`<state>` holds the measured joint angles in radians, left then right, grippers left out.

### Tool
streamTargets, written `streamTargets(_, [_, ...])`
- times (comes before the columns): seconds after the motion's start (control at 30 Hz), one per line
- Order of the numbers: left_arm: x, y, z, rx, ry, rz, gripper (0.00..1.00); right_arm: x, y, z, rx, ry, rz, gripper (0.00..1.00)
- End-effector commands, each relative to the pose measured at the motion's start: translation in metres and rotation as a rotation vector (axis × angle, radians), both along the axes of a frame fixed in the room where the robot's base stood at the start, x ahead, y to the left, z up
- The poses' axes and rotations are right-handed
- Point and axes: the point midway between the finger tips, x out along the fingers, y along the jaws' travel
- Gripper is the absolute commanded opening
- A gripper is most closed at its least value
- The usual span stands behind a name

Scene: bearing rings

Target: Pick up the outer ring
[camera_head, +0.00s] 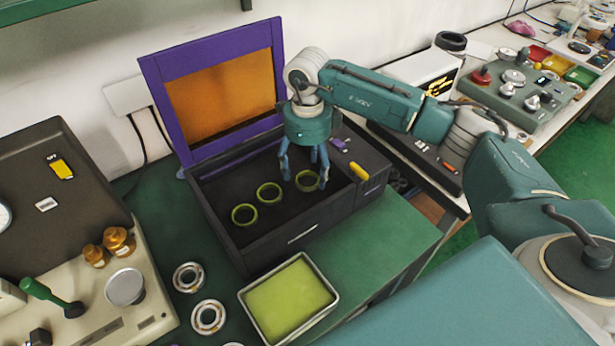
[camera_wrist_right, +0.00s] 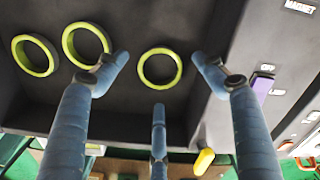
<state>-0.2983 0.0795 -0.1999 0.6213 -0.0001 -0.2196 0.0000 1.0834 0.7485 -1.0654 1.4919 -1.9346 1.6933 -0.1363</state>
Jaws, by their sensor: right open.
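Three yellow-green outer rings lie in a row on the dark floor of a black box with a purple-framed lid. In the head view they are the left ring (camera_head: 244,214), the middle ring (camera_head: 269,193) and the right ring (camera_head: 307,180). My right gripper (camera_head: 306,180) points down over the box at the right ring, its fingers spread and empty. In the right wrist view the right ring (camera_wrist_right: 160,68) shows between the open fingers (camera_wrist_right: 160,85), and the other two rings (camera_wrist_right: 86,44) lie to the left. My left gripper is not in view.
The box's lid (camera_head: 215,90) stands open at the back. A tray of yellow-green liquid (camera_head: 290,298) sits in front of the box. A yellow handle (camera_head: 358,172) and a purple switch stand on the box's right side.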

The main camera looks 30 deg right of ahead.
Motion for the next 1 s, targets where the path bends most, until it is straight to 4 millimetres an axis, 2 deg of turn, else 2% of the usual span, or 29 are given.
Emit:
streamTargets(0.03, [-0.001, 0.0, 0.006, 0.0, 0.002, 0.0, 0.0, -0.001, 0.0, -0.006, 0.0, 0.003, -0.001, 0.7])
streamTargets(0.2, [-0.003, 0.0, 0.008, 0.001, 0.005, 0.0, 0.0, 0.0, 0.0, -0.021, 0.0, 0.0, -0.001, 0.7])
streamTargets(0.4, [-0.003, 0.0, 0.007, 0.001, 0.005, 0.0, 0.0, 0.001, 0.0, -0.023, 0.0, -0.001, -0.001, 0.7])
streamTargets(0.43, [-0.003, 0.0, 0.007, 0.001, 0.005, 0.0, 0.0, 0.001, 0.0, -0.023, 0.0, -0.001, -0.001, 0.68])
streamTargets(0.6, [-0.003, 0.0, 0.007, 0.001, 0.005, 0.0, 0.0, 0.0, 0.0, -0.023, 0.0, -0.001, -0.001, 0.34])
streamTargets(0.67, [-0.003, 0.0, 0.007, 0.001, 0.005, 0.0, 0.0, 0.0, 0.0, -0.023, 0.0, -0.001, -0.001, 0.22])
streamTargets(0.7, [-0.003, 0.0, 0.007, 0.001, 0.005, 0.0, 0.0, 0.0, 0.0, -0.023, 0.0, -0.001, -0.001, 0.19])
streamTargets(1.0, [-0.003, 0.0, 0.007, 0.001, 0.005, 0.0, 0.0, 0.001, 0.0, -0.02, 0.001, -0.002, -0.001, 0.19])
